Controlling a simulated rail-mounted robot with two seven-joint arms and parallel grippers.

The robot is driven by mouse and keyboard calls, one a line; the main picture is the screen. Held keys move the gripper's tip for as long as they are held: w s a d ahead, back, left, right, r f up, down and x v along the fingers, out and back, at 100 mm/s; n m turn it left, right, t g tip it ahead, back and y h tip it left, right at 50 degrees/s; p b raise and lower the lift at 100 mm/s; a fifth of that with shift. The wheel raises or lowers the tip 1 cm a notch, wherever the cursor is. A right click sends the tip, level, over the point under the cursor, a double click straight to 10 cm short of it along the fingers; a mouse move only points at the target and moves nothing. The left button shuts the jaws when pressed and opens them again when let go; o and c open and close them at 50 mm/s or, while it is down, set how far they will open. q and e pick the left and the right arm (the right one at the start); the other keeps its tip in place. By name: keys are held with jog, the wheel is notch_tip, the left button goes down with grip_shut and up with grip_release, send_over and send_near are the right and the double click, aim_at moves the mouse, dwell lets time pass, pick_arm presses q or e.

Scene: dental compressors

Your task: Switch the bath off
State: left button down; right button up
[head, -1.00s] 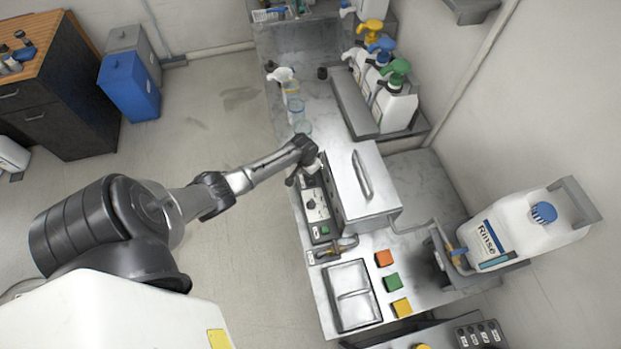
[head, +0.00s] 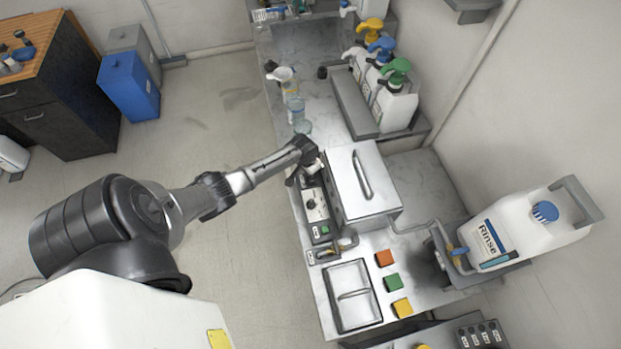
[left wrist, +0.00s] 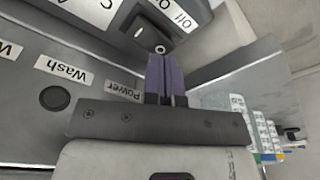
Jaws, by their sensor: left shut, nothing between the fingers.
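The bath (head: 350,207) is a metal box with a closed lid and a bar handle, standing on the grey counter. Its dark control panel (head: 317,207) runs along its left side, with a dial and a green button. My left gripper (head: 313,168) is at the far end of this panel, its tips partly hidden. In the left wrist view, my left gripper (left wrist: 167,72) is shut and empty. Its fingertips are close to a dark switch (left wrist: 148,35) with a small round metal end, beside a white lettered label (left wrist: 180,17). I cannot tell whether they touch. A "Power" label (left wrist: 122,92) is upside down.
Pump bottles (head: 397,103) stand behind the bath, and a Rinse jug (head: 525,230) is at the right. Beakers (head: 302,126) stand just beyond my gripper. A metal tray (head: 352,295) and coloured blocks (head: 393,282) are at the front.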

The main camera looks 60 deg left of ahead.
pick_arm(q)
jog(key=shift+f+b, duration=0.6)
jog(key=shift+f, duration=0.3)
dwell(0.4)
jog(key=shift+r+p, duration=0.65)
jog(key=shift+p, duration=0.05)
notch_tip(320, 180, up, 6)
jog(key=p, duration=0.6)
jog(key=shift+f, duration=0.1)
